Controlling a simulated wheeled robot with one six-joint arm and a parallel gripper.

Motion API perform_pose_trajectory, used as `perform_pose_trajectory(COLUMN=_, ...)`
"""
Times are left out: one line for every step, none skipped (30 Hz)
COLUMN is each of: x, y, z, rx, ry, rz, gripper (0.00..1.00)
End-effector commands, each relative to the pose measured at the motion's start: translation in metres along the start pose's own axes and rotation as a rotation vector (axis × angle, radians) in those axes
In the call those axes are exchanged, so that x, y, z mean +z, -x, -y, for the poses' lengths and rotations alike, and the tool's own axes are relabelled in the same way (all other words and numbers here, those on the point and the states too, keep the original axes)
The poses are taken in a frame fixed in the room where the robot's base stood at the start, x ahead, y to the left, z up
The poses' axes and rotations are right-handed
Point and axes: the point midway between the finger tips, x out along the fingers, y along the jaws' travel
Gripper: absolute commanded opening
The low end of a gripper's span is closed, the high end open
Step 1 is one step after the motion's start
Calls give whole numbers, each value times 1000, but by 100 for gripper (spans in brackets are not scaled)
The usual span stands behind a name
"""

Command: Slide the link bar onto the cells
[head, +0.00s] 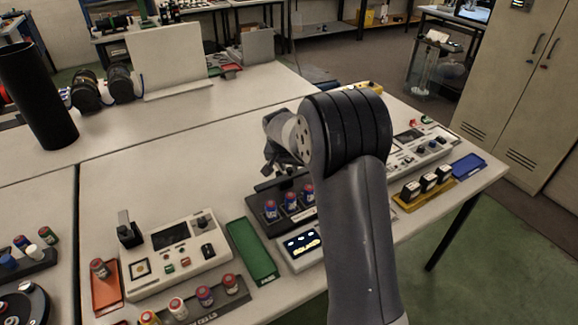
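Several cells with blue bodies and red tops stand upright in a dark holder (258,225); the front left cell (270,209) shows clearly. My arm covers the right end of the holder. My gripper (282,168) hangs above and behind the cells, small and dark, apart from the cell tops as far as I can see. Its fingers blend with the dark holder back, so I cannot tell whether it is open or holds anything. I cannot make out the link bar for certain.
A small display unit (291,257) stands in front of the holder, with an empty green tray (252,250) to its left. A white tester (176,254), an orange tray (106,288) and a rack of cells (207,312) lie further left. A yellow tray (427,197) with black-and-white blocks is right of my arm.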

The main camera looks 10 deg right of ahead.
Motion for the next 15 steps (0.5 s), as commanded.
perform_pose_trajectory(x=0, y=0, z=0, rx=0, ry=0, rz=0, gripper=20)
perform_pose_trajectory(x=0, y=0, z=0, rx=0, ry=0, rz=0, gripper=18)
perform_pose_trajectory(x=0, y=0, z=0, rx=0, ry=0, rz=0, gripper=14)
perform_pose_trajectory(x=0, y=0, z=0, rx=0, ry=0, rz=0, gripper=12)
perform_pose_trajectory(x=0, y=0, z=0, rx=0, ry=0, rz=0, gripper=9)
perform_pose_trajectory(x=0, y=0, z=0, rx=0, ry=0, rz=0, gripper=6)
perform_pose_trajectory(x=0, y=0, z=0, rx=0, ry=0, rz=0, gripper=4)
perform_pose_trajectory(x=0, y=0, z=0, rx=0, ry=0, rz=0, gripper=1)
perform_pose_trajectory(x=0, y=0, z=0, rx=0, ry=0, rz=0, gripper=0)
perform_pose_trajectory(x=0, y=0, z=0, rx=0, ry=0, rz=0, gripper=0)
perform_pose_trajectory(x=0, y=0, z=0, rx=0, ry=0, rz=0, gripper=0)
perform_pose_trajectory(x=0, y=0, z=0, rx=0, ry=0, rz=0, gripper=0)
perform_pose_trajectory(x=0, y=0, z=0, rx=0, ry=0, rz=0, gripper=0)
perform_pose_trajectory(x=0, y=0, z=0, rx=0, ry=0, rz=0, gripper=0)
perform_pose_trajectory(x=0, y=0, z=0, rx=0, ry=0, rz=0, gripper=0)
